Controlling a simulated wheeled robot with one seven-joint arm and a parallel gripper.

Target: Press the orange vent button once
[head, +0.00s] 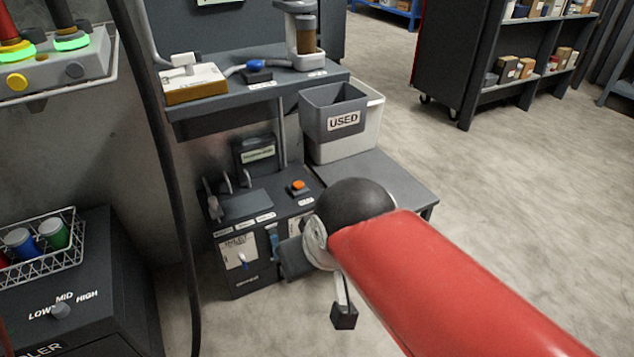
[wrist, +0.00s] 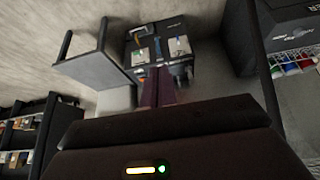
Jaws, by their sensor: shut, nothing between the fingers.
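The fingertips are not clear there.
A grey bin marked USED (head: 335,112) stands beside a white bin (head: 372,118) right of the cabinet. The shelf (head: 225,98) overhangs the cabinet top. A black hose (head: 168,150) hangs at left. A wire basket of cups (head: 40,262) sits lower left. Open floor lies right.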

